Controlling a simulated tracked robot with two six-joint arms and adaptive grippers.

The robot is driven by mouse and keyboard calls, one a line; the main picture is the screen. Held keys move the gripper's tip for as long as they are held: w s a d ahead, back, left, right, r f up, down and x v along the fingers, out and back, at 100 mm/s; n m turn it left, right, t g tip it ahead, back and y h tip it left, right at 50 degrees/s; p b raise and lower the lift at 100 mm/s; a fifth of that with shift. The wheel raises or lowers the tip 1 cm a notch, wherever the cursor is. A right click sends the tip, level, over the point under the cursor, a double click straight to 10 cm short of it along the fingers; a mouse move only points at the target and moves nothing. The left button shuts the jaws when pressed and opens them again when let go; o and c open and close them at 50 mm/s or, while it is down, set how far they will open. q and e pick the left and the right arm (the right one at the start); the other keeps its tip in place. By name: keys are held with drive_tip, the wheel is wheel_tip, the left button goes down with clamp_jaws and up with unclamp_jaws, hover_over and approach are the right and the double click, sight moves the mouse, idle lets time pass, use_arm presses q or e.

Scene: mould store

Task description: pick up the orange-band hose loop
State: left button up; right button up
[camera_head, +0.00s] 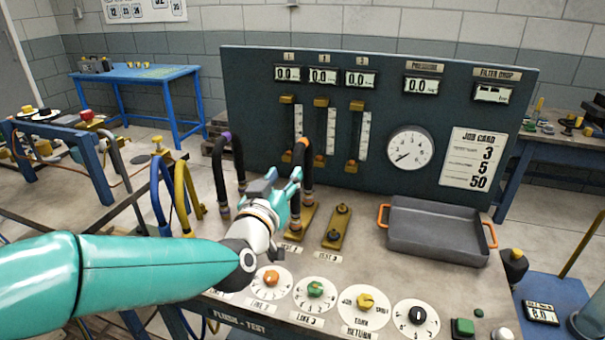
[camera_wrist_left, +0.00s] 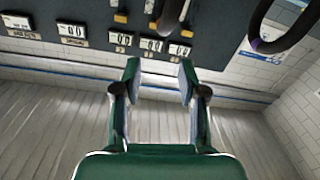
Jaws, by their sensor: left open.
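The orange-band hose loop (camera_head: 307,175) is a black upright arch with an orange band near its top, standing on the bench in front of the panel. My left gripper (camera_head: 283,180) is open, with its fingers at the loop's left side in the head view; part of the loop is hidden behind them. I cannot tell whether they touch. In the left wrist view the open fingers (camera_wrist_left: 160,75) have nothing between them. My right gripper is not in view.
A purple-band black hose loop (camera_head: 220,170) stands left of my gripper, with blue (camera_head: 155,195) and yellow (camera_head: 181,190) loops further left. A grey tray (camera_head: 437,232) with orange handles is on the right. Knobs (camera_head: 315,289) line the bench front. The gauge panel (camera_head: 250,100) rises behind.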

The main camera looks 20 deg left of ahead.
sight(300, 151)
use_arm(q)
drive_tip(key=shift+d, duration=0.1)
drive_tip(key=shift+o, duration=1.4)
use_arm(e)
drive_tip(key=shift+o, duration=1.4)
use_arm(q)
drive_tip(key=w+p, duration=0.2)
drive_tip(key=w, duration=0.9)
drive_tip(key=shift+w+p, duration=0.3)
drive_tip(key=shift+p, duration=0.05)
drive_tip(key=shift+w+a+p, duration=0.25)
drive_tip(key=shift+w+p, duration=0.05)
drive_tip(key=shift+w, duration=0.25)
drive_tip(key=w, duration=0.1)
drive_tip(key=w+p, duration=0.1)
drive_tip(key=w, duration=0.2)
drive_tip(key=shift+a+f, duration=0.2)
drive_tip(key=shift+f, duration=0.1)
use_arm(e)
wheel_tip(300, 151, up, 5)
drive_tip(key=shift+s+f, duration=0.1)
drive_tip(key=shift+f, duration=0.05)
use_arm(q)
clamp_jaws()
